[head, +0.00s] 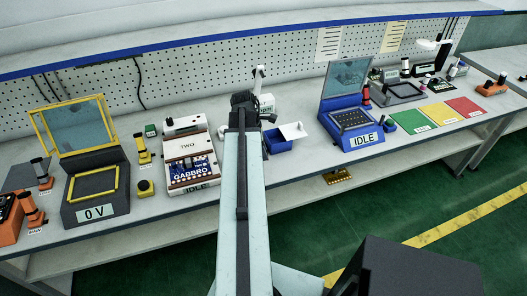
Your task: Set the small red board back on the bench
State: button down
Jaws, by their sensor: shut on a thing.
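My arm reaches forward from the bottom middle to the bench. My gripper (247,104) is at its dark far end, over the middle of the bench. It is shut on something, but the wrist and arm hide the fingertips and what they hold. I cannot make out a small red board anywhere in this view. The bench (305,152) runs across the picture, with a pale top and a bare strip along its front edge.
Left of my arm are a yellow-framed station (95,185) marked 0 V and a white GABBRO unit (190,150). To the right are a blue open box (280,143), a blue lidded IDLE station (350,120), and green, yellow and red mats (465,106).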

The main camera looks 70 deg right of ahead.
jog(key=shift+f+b, duration=2.5)
jog(key=shift+f, duration=0.2)
jog(key=shift+f+b, duration=0.5)
jog(key=shift+f, duration=0.05)
jog(key=c, duration=1)
grip_release()
jog(key=shift+c, duration=0.2)
jog(key=p+v, duration=0.7)
jog(key=shift+r, duration=0.35)
jog(key=shift+w+a, duration=0.1)
